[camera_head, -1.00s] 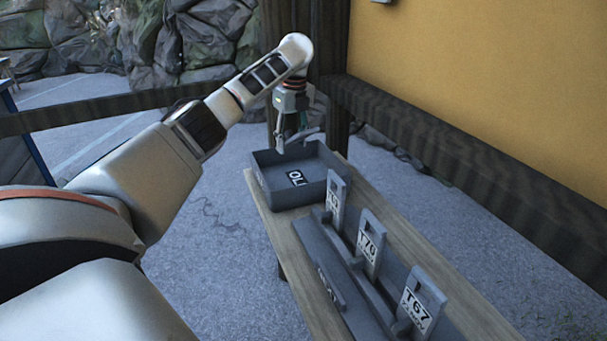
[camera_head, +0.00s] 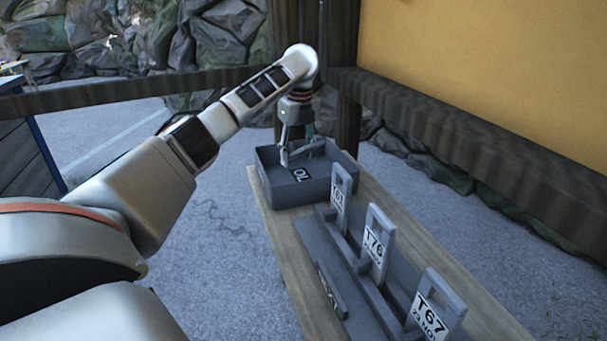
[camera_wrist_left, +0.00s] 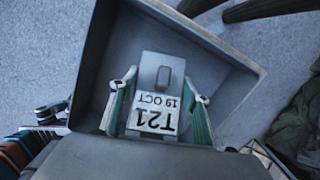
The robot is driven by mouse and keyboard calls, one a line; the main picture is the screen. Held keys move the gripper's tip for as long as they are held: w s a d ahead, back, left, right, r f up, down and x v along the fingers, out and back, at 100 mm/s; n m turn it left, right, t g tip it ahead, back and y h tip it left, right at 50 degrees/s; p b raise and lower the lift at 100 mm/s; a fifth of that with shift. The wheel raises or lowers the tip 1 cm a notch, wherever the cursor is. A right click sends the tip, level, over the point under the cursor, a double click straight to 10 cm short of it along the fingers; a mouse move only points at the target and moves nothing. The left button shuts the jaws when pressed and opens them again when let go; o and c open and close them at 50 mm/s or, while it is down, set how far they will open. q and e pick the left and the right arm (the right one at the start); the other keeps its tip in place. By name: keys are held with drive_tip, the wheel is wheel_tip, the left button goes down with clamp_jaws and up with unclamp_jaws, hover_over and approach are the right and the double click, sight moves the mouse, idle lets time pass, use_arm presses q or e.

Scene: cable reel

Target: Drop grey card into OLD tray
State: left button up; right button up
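The grey card (camera_wrist_left: 163,85), with a slot and a white label reading T21 19 OCT, shows upside down in the left wrist view. My left gripper (camera_wrist_left: 160,80) has a finger against each side edge of it. In the head view my left gripper (camera_head: 296,150) points down over the OLD tray, with the card (camera_head: 307,149) tilted at its fingertips. The OLD tray (camera_head: 280,195) is a grey open box on the far end of the bench, its label partly covered by the card. Whether the card touches the tray floor I cannot tell. My right gripper is out of view.
A grey rack (camera_head: 340,262) stands nearer on the wooden bench (camera_head: 285,262), holding upright tags, including T76 (camera_head: 376,245) and T67 (camera_head: 433,310). A wooden post (camera_head: 347,120) and a dark rail (camera_head: 450,130) stand close behind the tray.

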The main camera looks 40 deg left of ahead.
use_arm(q)
drive_tip(key=o, duration=0.4)
wheel_tip(320, 180, up, 12)
drive_tip(key=d, duration=0.1)
idle(0.4)
drive_tip(key=shift+s+d, duration=0.1)
